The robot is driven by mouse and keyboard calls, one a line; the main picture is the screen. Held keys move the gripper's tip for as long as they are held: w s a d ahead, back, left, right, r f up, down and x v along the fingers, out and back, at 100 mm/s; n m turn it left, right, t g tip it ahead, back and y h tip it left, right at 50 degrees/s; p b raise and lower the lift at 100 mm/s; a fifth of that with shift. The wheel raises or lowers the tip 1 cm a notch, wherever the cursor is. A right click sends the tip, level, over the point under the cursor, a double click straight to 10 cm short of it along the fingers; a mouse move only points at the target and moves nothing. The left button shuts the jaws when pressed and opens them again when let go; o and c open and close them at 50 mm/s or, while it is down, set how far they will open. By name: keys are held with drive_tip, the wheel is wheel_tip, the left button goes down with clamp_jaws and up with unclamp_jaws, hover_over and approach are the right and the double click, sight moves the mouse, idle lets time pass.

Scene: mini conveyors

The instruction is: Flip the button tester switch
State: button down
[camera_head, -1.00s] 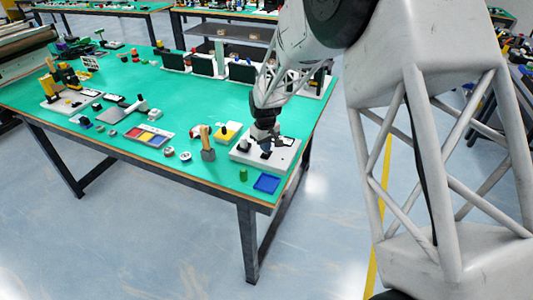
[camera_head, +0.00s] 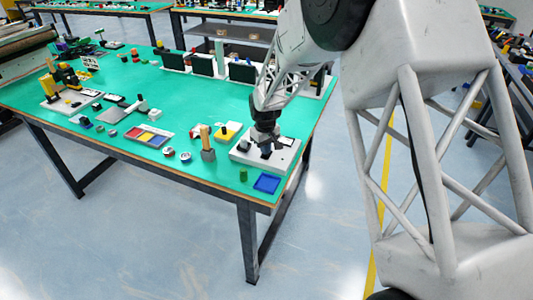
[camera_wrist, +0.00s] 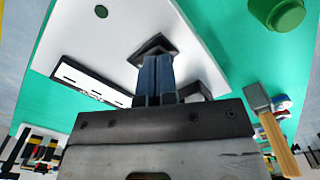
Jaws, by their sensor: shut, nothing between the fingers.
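The button tester is a pale board (camera_head: 287,154) at the near right corner of the green table. In the wrist view, its white plate (camera_wrist: 85,38) carries a small green round spot (camera_wrist: 101,11) and a black square-based part (camera_wrist: 152,47), which may be the switch. My gripper (camera_head: 266,152) is over the board, pointing down. In the wrist view, its blue fingers (camera_wrist: 157,62) are shut together and empty, with their tips at the black part. I cannot tell whether they touch it. The fingers partly hide that part, and the switch's position is not clear.
A blue tray (camera_head: 267,183) and a green cylinder (camera_head: 243,175) lie near the table's front edge. A grey block with a wooden handle (camera_head: 208,154) and a yellow-topped box (camera_head: 226,132) stand left of the board. Black panels (camera_head: 243,72) stand behind. The table's middle is clear.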

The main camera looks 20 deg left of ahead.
drive_tip(key=shift+f, duration=0.5)
idle(0.3)
drive_tip(key=shift+r, duration=0.1)
drive_tip(key=shift+r, duration=3.45)
